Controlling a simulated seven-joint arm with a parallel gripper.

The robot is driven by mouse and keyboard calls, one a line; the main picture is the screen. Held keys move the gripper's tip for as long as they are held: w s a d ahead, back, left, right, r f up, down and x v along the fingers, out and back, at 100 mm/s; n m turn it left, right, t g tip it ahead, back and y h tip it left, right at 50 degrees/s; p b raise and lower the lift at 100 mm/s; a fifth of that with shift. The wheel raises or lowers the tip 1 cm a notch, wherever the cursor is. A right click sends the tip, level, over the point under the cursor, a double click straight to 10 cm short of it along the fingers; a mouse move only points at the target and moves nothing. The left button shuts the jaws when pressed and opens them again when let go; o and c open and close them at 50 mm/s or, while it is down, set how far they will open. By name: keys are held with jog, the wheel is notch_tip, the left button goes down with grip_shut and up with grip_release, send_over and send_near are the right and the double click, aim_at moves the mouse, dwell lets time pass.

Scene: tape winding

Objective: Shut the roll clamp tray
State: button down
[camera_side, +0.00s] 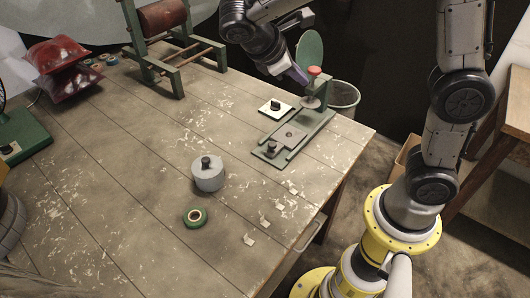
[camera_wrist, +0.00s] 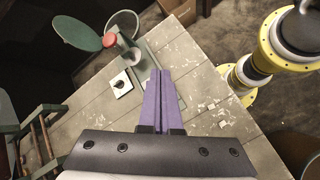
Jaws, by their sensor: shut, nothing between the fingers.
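The roll clamp (camera_side: 319,122) stands near the table's right edge, with a green base, an upright post and a red-topped knob (camera_side: 314,71). Its grey tray (camera_side: 291,135) lies along the base, extending toward the front left from under the post. A black knob (camera_side: 271,147) stands at its near end. My gripper (camera_side: 301,79) has purple fingers, shut and empty, in the air just left of the red knob and above the clamp. In the wrist view my fingers (camera_wrist: 160,72) hide much of the base and tray. The red knob (camera_wrist: 109,40) shows to their left.
A pale square plate with a black knob (camera_side: 275,106) lies left of the clamp. A grey knobbed cylinder (camera_side: 208,177) and a green tape roll (camera_side: 195,216) stand nearer. A green disc (camera_side: 309,49) rises behind. The table front is mostly clear, with paper scraps.

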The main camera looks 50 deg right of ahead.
jog(key=w+a+f+n+h, duration=0.3)
jog(key=w+a+f+n, duration=0.1)
jog(key=w+a+f, duration=0.2)
jog(key=a+f+n+t+h, duration=0.1)
jog(key=a+f+n, duration=0.1)
jog(key=f, duration=0.3)
jog(key=a+f+n+t+h, duration=0.1)
jog(key=a+f+n+h, duration=0.1)
jog(key=a+f, duration=0.3)
jog(key=s+a+f+n+t+h, duration=0.1)
jog(key=a+f+n, duration=0.1)
jog(key=f, duration=0.5)
jog(key=shift+a+f+t, duration=0.25)
jog(key=shift+a+t, duration=0.15)
jog(key=shift+a, duration=0.25)
jog(key=shift+s+a+f, duration=0.15)
send_near(289, 136)
jog(key=a, duration=0.1)
jog(key=w+a+r, duration=0.1)
jog(key=shift+w+a, duration=0.1)
jog(key=shift+a, duration=0.2)
jog(key=x, duration=0.4)
jog(key=s+r+x, duration=0.1)
jog(key=x, duration=0.3)
jog(key=r+x, duration=0.1)
jog(key=x, duration=0.3)
jog(key=shift+s+d+r, duration=0.1)
jog(key=shift+s+d, duration=0.25)
jog(key=shift+d, duration=0.05)
